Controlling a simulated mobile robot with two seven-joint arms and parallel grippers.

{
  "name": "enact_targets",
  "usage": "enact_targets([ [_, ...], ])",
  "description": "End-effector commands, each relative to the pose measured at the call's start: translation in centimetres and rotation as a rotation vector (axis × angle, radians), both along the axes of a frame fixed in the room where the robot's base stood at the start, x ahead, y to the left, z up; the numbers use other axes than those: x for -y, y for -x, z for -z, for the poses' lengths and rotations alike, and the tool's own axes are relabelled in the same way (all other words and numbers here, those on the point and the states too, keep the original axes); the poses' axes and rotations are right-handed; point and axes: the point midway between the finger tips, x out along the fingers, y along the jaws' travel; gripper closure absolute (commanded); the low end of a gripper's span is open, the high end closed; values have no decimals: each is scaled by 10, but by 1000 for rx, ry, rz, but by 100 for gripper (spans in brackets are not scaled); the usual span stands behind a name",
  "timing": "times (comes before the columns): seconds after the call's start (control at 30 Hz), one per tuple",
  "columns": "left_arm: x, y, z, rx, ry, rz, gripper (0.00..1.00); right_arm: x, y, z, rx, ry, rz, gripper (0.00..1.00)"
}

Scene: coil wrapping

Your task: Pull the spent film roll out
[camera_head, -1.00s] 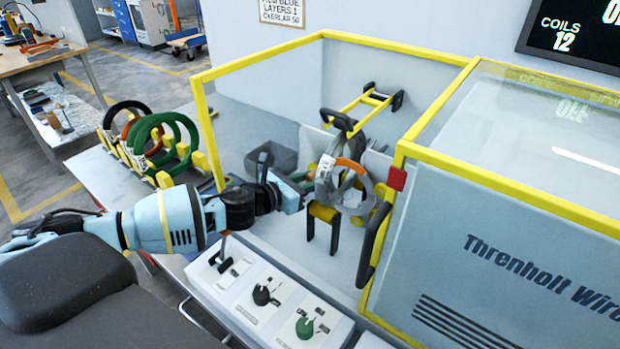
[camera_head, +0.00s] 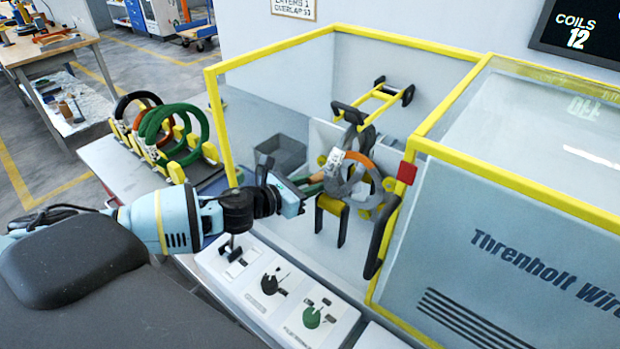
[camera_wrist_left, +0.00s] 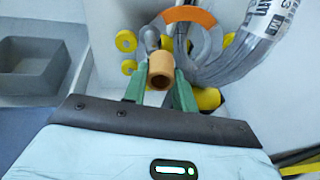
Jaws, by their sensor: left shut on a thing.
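The spent film roll shows as a bare tan tube (camera_wrist_left: 160,70) in the left wrist view, its open end facing the camera. My left gripper (camera_wrist_left: 160,85) is shut on it, with one green finger on each side. In the head view my left gripper (camera_head: 314,184) reaches into the yellow-framed wrapping bay from the left, at the left side of the grey ring (camera_head: 383,185) with an orange section (camera_head: 358,160). The roll is too small there to make out clearly. A grey coil with a white label (camera_wrist_left: 245,60) hangs right beside the roll. My right gripper is in neither view.
Yellow rollers (camera_wrist_left: 125,41) surround the ring. A grey open bin (camera_head: 283,152) stands at the back left of the bay. The control panel (camera_head: 270,290) lies below my left arm. A rack of coloured coils (camera_head: 180,135) stands left, and the yellow frame edge (camera_head: 222,125) is close.

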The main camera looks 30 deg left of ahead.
Motion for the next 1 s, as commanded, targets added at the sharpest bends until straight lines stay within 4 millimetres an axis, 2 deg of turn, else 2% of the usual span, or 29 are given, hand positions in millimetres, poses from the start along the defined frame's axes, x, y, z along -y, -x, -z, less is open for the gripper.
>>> enact_targets([
  [0.6, -8, 18, -3, 6, -3, -11, 100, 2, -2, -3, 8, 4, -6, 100],
  [1.0, -8, 20, -3, 7, -5, -13, 100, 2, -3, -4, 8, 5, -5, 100],
])
